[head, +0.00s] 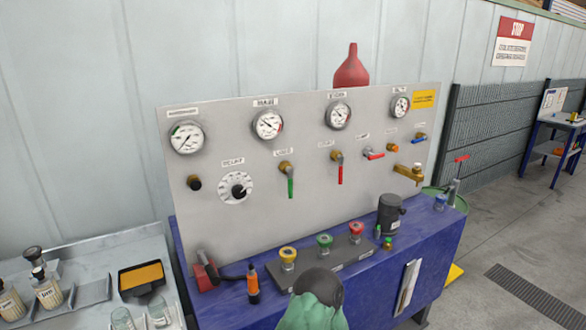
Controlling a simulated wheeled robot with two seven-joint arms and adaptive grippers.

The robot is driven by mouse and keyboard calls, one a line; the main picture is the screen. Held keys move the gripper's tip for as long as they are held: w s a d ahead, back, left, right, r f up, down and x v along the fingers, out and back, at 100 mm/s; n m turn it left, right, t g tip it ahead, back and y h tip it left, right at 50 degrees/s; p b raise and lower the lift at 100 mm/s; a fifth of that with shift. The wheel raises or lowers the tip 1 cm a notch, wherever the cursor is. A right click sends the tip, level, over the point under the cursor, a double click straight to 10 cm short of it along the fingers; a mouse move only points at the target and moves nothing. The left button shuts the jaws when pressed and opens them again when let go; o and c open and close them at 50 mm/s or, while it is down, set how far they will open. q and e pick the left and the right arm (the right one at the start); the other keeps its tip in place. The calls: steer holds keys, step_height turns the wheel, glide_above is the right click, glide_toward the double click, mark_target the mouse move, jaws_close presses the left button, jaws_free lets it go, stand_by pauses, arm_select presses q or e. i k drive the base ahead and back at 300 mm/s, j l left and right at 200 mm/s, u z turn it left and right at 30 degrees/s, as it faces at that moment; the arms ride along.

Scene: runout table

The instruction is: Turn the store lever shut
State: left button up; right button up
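A grey upright panel (255,205) carries several valves and gauges. A green lever (291,187) and a red lever (340,174) hang straight down from brass valves. Further right, another red lever (374,155) lies roughly level, and a blue-handled valve (420,138) sits near the right edge. The small labels above the levers are blurred, so I cannot tell for certain which one is the store lever.
A blue bench (345,290) bears the panel. A dark block (330,258) with yellow, green and red knobs, a black canister (389,214) and an orange-black bottle (253,283) stand before it. A green and dark grey shape (313,305) shows at the bottom edge.

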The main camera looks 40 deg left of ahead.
mark_target(339, 156)
steer(key=u, duration=1.2)
